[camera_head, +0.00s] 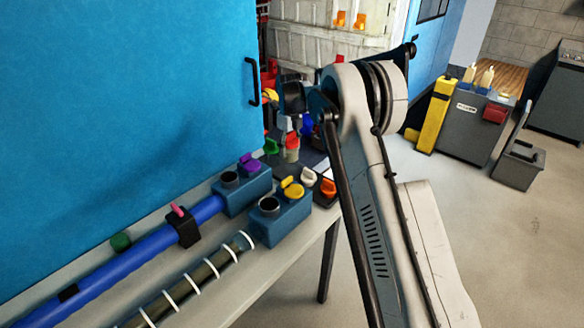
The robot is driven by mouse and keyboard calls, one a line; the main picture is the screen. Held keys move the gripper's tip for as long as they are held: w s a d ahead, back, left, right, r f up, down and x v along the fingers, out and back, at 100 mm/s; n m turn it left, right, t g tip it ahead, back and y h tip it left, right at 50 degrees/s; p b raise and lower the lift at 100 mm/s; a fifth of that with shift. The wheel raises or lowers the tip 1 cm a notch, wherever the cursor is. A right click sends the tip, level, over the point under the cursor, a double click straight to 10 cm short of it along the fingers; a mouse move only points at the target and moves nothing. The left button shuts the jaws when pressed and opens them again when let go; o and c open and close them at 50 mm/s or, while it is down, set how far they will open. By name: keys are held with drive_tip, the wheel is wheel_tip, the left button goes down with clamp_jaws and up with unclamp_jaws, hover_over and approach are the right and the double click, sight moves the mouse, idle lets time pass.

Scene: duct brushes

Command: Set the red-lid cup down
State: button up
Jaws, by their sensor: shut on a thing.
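The red-lid cup (292,146) appears as a small pale cup with a reddish top at the far end of the bench, beside a green piece. My gripper (296,122) hangs below the dark wrist over that far end and is shut on the cup. The fingers are small and partly hidden by my arm, so the exact grip is hard to see. I cannot tell whether the cup's base touches the surface below.
Blue blocks with dark round openings (268,208) stand on the pale bench (262,282). Purple, yellow, white and orange lids (328,188) are near them. A blue tube (150,246) and a ringed brush tube (187,283) lie left. A blue panel (120,110) rises behind.

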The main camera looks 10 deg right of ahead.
drive_tip(key=shift+f+p, duration=0.3)
drive_tip(key=shift+f, duration=3)
drive_tip(key=shift+f, duration=0.1)
drive_tip(key=shift+f, duration=0.15)
drive_tip(key=o, duration=1.2)
